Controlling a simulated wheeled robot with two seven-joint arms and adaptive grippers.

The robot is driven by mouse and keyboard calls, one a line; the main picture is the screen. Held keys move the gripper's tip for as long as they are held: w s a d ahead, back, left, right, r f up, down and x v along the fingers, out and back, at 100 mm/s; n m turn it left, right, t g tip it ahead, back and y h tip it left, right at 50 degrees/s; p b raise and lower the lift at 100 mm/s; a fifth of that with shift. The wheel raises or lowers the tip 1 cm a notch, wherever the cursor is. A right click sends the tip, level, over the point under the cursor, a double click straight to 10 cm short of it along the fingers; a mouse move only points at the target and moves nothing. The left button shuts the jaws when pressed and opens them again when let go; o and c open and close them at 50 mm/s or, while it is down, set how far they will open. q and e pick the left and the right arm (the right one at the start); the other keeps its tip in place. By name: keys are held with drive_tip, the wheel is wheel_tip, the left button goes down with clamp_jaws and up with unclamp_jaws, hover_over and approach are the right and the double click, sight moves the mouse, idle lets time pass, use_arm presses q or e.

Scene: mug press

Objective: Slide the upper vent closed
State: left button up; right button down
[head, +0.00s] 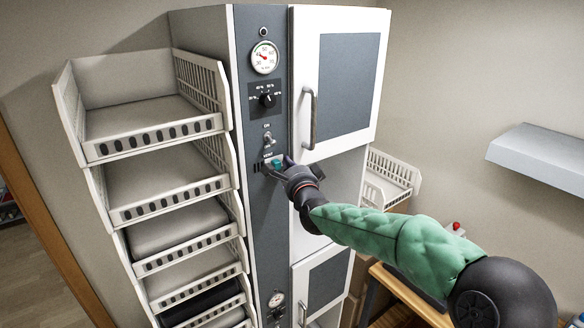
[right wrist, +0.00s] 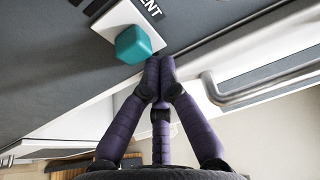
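The upper vent slider has a teal knob (head: 277,163) on the dark control strip of the tall cabinet, below the toggle switch. In the right wrist view the teal knob (right wrist: 133,45) sits on a white plate (right wrist: 113,20) beside lettering that ends in "ENT". My right gripper (head: 288,166) is at the strip, just right of the knob. In the right wrist view its purple fingers (right wrist: 159,72) are together with nothing between them; the tips are beside the knob, and I cannot tell whether they touch it. My left gripper is not in view.
A gauge (head: 264,57), a dial (head: 266,99) and a toggle switch (head: 267,139) are above the knob. A door handle (head: 309,118) stands out to the right, near my fingers in the wrist view (right wrist: 265,85). White racks (head: 150,125) flank the strip's left. A grey shelf (head: 540,155) is far right.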

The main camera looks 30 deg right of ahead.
sight(275, 166)
drive_tip(key=shift+w+d, duration=0.1)
drive_tip(key=shift+w, duration=0.15)
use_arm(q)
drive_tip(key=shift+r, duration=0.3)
use_arm(e)
drive_tip(key=a, duration=0.4)
drive_tip(key=shift+s, duration=0.2)
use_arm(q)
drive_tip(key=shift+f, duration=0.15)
use_arm(e)
drive_tip(key=shift+a+f, duration=0.1)
